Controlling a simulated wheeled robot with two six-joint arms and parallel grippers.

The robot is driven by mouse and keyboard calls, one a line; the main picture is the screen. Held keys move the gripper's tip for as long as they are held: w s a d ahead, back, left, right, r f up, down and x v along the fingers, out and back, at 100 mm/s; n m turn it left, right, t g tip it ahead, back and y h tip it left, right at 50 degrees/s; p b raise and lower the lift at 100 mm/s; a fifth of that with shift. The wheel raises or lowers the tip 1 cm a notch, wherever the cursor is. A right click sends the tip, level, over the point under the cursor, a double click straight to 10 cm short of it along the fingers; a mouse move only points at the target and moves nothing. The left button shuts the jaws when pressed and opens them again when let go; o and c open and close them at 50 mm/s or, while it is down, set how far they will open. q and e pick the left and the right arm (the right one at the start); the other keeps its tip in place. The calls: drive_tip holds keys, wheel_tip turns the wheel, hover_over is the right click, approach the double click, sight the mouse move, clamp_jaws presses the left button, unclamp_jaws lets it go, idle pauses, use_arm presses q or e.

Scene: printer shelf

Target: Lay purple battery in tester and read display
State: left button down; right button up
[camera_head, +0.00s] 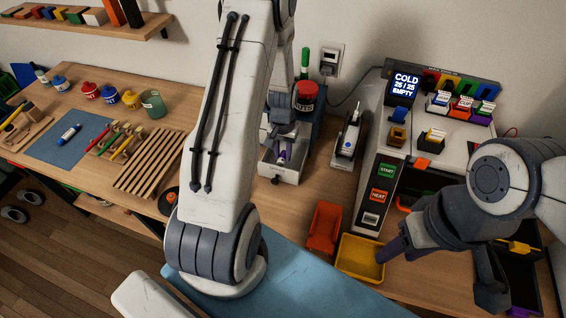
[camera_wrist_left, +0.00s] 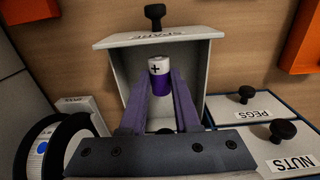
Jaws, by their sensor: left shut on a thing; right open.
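The purple battery (camera_wrist_left: 160,75) has a white top with a plus sign and stands upright between the purple fingers of my left gripper (camera_wrist_left: 159,88). My left gripper is shut on it, inside or just above an open drawer (camera_wrist_left: 190,52) labelled SPARE. In the head view my left gripper (camera_head: 283,152) reaches into the same drawer, with a bit of purple showing. A small white and black device (camera_head: 348,140), possibly the tester, stands right of the drawer; its display cannot be read. My right gripper (camera_head: 437,276) is open and empty at the lower right.
A printer-like machine with a screen (camera_head: 404,86) reading COLD 25/25 EMPTY stands at the right. A yellow tray (camera_head: 360,258) and an orange bin (camera_head: 324,228) sit in front. A red-lidded jar (camera_head: 305,95) stands behind.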

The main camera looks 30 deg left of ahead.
sight(283, 156)
use_arm(q)
drive_tip(key=shift+r+p, duration=1.15)
drive_tip(key=shift+r, duration=0.5)
